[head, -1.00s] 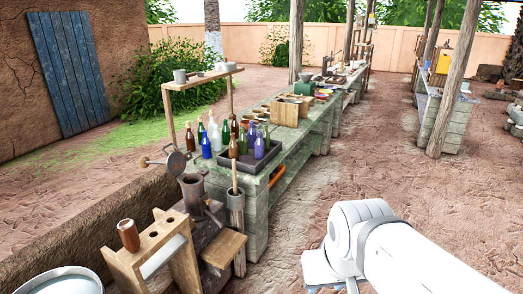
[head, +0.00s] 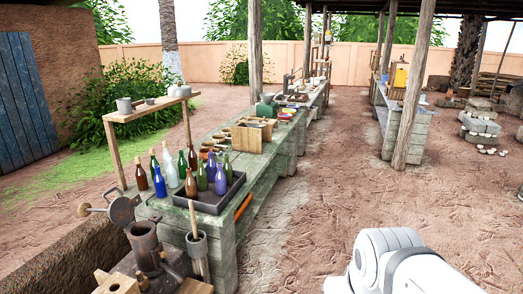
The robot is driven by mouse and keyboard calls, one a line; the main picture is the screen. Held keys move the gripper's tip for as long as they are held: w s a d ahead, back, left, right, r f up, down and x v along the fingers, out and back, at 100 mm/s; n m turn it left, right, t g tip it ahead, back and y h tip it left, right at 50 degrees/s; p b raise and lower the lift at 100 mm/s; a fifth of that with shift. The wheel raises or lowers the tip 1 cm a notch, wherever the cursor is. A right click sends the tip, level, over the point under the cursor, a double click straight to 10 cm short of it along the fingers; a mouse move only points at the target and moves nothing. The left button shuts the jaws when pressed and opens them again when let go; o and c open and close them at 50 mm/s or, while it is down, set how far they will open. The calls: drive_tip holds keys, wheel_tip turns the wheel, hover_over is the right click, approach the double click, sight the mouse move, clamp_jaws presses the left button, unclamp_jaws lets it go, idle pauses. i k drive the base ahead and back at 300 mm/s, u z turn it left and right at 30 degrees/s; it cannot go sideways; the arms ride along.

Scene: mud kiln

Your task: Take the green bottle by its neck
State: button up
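Several bottles stand upright on the near end of a long greenish workbench (head: 262,176). A dark green bottle (head: 182,164) stands among brown, clear and blue ones behind the dark tray (head: 207,208). Another green bottle (head: 154,163) is at the left of that group, partly hidden. Green bottles also stand in the tray, one at its front (head: 202,179) and one at its right (head: 228,171), beside brown and purple ones. I cannot tell which green bottle is meant. My white arm shows at the lower right, well apart from the bench; my gripper is out of view.
A wooden shelf (head: 150,107) on posts rises behind the bottles. A dark mortar-like pot (head: 145,245) and a holder with a wooden stick (head: 197,250) stand before the bench's near end. Wooden posts (head: 412,85) rise further right. The dirt ground (head: 310,200) right of the bench is clear.

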sight(227, 169)
drive_tip(key=z, duration=0.45)
drive_tip(key=i, duration=1.55)
drive_tip(key=u, duration=0.25)
drive_tip(key=i, duration=1.4)
drive_tip(key=u, duration=1.15)
drive_tip(key=i, duration=0.6)
drive_tip(key=u, duration=0.3)
